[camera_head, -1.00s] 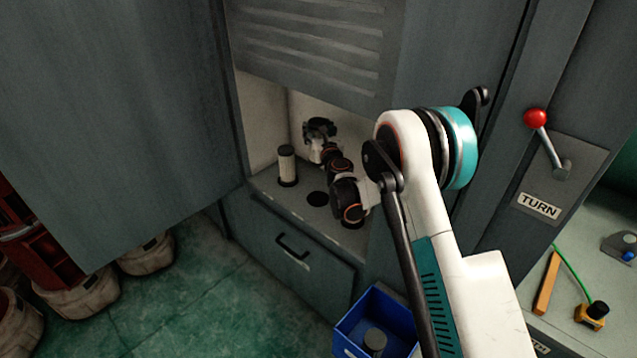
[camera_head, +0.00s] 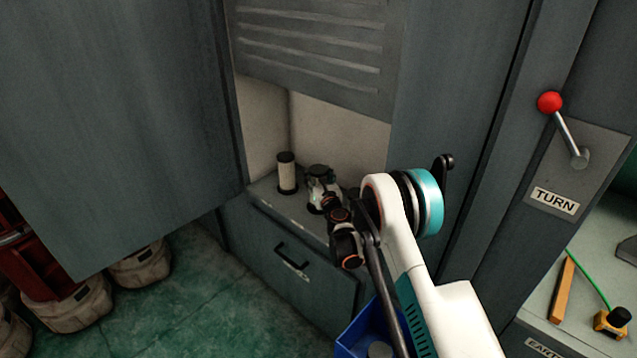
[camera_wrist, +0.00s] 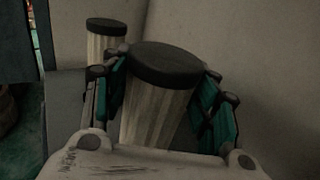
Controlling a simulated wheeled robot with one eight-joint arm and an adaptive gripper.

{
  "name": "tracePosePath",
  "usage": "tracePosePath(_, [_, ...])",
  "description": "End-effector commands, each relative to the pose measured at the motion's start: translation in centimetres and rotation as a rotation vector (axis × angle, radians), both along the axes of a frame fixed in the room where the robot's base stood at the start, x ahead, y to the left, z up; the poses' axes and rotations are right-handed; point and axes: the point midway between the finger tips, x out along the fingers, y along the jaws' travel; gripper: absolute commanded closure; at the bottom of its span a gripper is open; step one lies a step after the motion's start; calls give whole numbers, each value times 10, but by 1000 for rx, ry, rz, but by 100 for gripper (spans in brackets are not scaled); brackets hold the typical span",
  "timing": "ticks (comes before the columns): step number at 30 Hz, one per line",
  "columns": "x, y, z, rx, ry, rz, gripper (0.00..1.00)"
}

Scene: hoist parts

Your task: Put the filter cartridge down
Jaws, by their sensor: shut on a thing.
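My gripper (camera_head: 321,186) is shut on a filter cartridge. The held cartridge (camera_wrist: 163,66) has a black cap and a pale pleated body, and looks close to upright between the teal-padded fingers (camera_wrist: 166,88) in the wrist view. Its lower end is hidden by my gripper, so I cannot tell whether it touches the shelf. A second, similar cartridge (camera_head: 287,172) stands upright on the shelf (camera_head: 262,190), left of my gripper. It also shows behind and to the left in the wrist view (camera_wrist: 104,42).
The shelf is a recess in a grey cabinet, beneath a louvred panel (camera_head: 315,50). A large grey door (camera_head: 110,120) stands at the left. A drawer (camera_head: 290,255) is below, with a blue bin (camera_head: 352,340) in front. A red-knobbed lever (camera_head: 550,103) is at the right.

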Motion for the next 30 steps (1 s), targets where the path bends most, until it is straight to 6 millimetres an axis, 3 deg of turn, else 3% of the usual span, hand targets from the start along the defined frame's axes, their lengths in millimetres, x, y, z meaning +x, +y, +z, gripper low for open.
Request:
tracePosePath(3, [0,0,-13,0,0,0,94])
tracePosePath(13, [0,0,-14,0,0,0,94])
tracePosePath(14, [0,0,-15,0,0,0,44])
tracePosePath(16, [0,0,-15,0,0,0,28])
tracePosePath(30, [-4,-1,-11,0,0,0,26])
